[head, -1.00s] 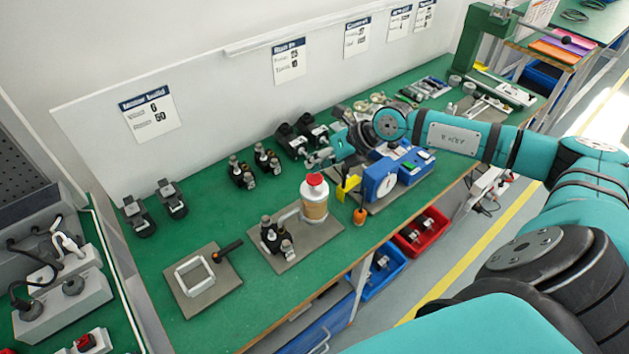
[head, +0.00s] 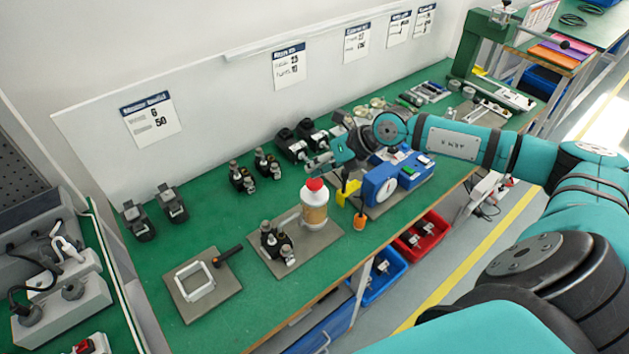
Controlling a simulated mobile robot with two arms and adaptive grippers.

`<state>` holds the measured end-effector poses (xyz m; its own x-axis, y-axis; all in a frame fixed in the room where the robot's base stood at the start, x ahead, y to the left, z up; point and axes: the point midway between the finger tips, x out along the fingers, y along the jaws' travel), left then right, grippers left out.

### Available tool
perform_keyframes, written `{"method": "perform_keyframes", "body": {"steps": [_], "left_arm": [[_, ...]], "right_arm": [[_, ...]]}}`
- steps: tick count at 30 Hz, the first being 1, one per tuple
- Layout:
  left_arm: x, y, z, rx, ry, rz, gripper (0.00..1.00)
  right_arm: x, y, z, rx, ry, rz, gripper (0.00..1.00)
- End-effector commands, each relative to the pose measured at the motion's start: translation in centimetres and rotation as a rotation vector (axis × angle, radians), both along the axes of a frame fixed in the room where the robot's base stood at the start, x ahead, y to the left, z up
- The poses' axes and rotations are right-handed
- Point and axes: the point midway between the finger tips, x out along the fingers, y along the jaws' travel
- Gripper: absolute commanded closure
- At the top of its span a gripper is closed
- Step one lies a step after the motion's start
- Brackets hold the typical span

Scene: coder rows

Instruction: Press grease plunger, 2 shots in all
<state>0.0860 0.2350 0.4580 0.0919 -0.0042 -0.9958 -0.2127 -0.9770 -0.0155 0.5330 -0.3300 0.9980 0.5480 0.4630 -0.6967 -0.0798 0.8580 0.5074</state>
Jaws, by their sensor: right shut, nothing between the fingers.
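The grease dispenser (head: 314,211) is a white pot with a tan band, upright on a grey plate (head: 322,240). Its red plunger top (head: 314,184) is on top and uncovered. My right gripper (head: 344,187) is shut and empty. It points down just right of the red top, seen in front of a yellow part, and looks apart from the plunger. My wrist reaches in above and behind the dispenser. My left gripper is out of view.
A dark fitting assembly (head: 276,242) shares the plate. A square frame (head: 195,281) lies to the left. A blue dial unit (head: 380,185) and an orange-topped bottle (head: 360,219) stand right of the dispenser. Valve-like parts (head: 242,177) stand behind.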

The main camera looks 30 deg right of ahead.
Motion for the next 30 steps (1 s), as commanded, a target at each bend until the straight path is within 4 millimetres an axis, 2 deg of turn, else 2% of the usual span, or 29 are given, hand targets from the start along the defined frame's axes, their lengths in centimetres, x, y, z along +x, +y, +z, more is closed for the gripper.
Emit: {"method": "perform_keyframes", "body": {"steps": [30], "left_arm": [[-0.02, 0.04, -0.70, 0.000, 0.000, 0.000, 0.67]], "right_arm": [[-0.01, 0.00, -0.91, 0.000, 0.000, 0.000, 1.00]]}}
